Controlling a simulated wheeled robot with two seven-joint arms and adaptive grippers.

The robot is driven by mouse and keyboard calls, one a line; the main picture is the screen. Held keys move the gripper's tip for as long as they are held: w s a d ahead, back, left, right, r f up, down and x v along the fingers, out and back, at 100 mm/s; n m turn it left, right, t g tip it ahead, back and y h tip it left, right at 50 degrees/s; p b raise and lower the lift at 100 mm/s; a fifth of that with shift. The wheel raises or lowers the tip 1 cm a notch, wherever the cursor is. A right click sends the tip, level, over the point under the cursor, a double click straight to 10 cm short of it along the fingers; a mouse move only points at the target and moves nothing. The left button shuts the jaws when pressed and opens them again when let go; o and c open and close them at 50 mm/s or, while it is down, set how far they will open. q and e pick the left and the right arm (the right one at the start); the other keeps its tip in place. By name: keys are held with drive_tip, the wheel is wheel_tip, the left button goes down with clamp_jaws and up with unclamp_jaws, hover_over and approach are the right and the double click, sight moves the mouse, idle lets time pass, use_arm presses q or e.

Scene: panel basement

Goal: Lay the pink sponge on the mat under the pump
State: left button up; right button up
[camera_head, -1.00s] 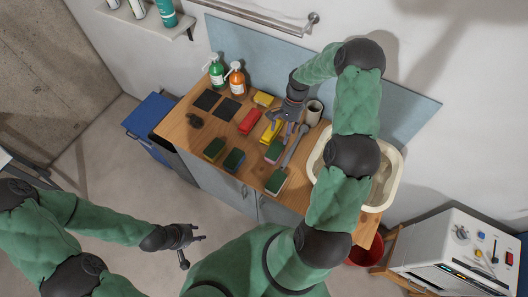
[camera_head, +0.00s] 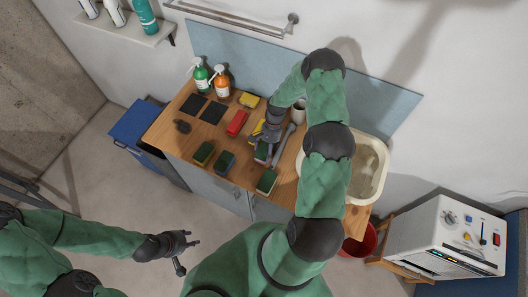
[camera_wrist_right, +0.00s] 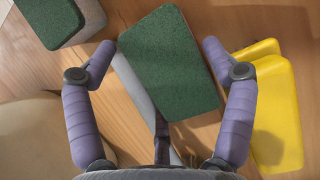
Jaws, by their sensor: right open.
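The pink sponge (camera_head: 261,156) has a green top and lies on the wooden counter, partly hidden by my right gripper (camera_head: 265,145). My left gripper (camera_head: 193,239) is open and empty over the floor.
A green-topped pale sponge (camera_head: 267,181), two other green-topped sponges (camera_head: 203,154) (camera_head: 225,161), a red block (camera_head: 237,122) and yellow sponges (camera_wrist_right: 275,110) lie nearby. A grey-handled tool (camera_head: 284,142) lies beside the pink sponge. A basin (camera_head: 370,175) is at the right.

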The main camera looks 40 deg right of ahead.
drive_tip(key=shift+a+f, duration=0.1)
drive_tip(key=shift+f, duration=0.15)
drive_tip(key=shift+s+f, duration=0.1)
idle(0.3)
drive_tip(key=shift+c, duration=0.3)
drive_tip(key=c, duration=0.4)
